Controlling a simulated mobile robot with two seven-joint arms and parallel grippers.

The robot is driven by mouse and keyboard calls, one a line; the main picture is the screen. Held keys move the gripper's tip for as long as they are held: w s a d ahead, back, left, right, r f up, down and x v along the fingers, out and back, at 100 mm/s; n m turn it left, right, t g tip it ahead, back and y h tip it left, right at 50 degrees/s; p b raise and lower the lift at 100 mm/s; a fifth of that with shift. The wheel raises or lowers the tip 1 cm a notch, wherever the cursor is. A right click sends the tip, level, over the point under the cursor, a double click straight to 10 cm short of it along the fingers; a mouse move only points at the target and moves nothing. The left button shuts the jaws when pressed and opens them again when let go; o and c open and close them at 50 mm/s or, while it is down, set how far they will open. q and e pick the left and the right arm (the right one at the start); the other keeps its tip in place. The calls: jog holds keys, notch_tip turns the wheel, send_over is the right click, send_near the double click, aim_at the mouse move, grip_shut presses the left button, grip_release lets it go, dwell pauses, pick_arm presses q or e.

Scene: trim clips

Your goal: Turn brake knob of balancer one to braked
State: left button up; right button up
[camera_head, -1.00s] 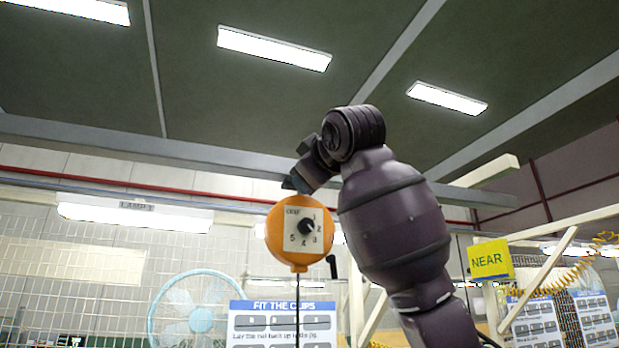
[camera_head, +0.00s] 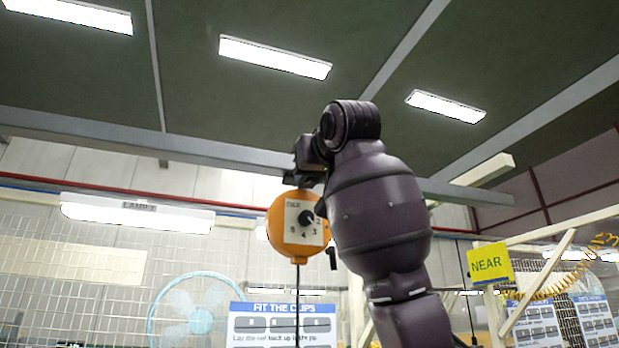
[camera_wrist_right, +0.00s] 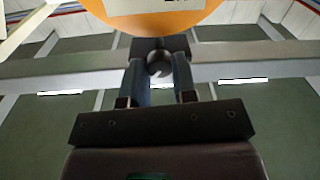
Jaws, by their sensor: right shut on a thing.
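The orange balancer (camera_head: 283,240) hangs at the middle of the head view, with a pale dial plate and a black dial knob (camera_head: 306,217). Its orange body also shows at the top of the right wrist view (camera_wrist_right: 160,20). My right gripper (camera_head: 303,178) is at the top of the balancer. In the right wrist view its two fingers (camera_wrist_right: 160,75) are shut on a dark round part (camera_wrist_right: 160,62) just beyond the orange body. I cannot tell how that part is turned. My right arm hides the right edge of the dial. My left gripper is not in view.
A grey beam (camera_head: 150,145) runs behind the balancer. A black handle (camera_head: 332,258) sticks out at its lower right and a dark cable (camera_head: 297,285) hangs below. A yellow NEAR sign (camera_head: 490,263) is at the right. A blue fan (camera_head: 190,312) stands lower left.

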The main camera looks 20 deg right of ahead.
jog(key=m+b, duration=0.1)
jog(key=m, duration=0.9)
jog(key=shift+h, duration=0.3)
jog(key=shift+m, duration=0.4)
jog(key=o, duration=0.9)
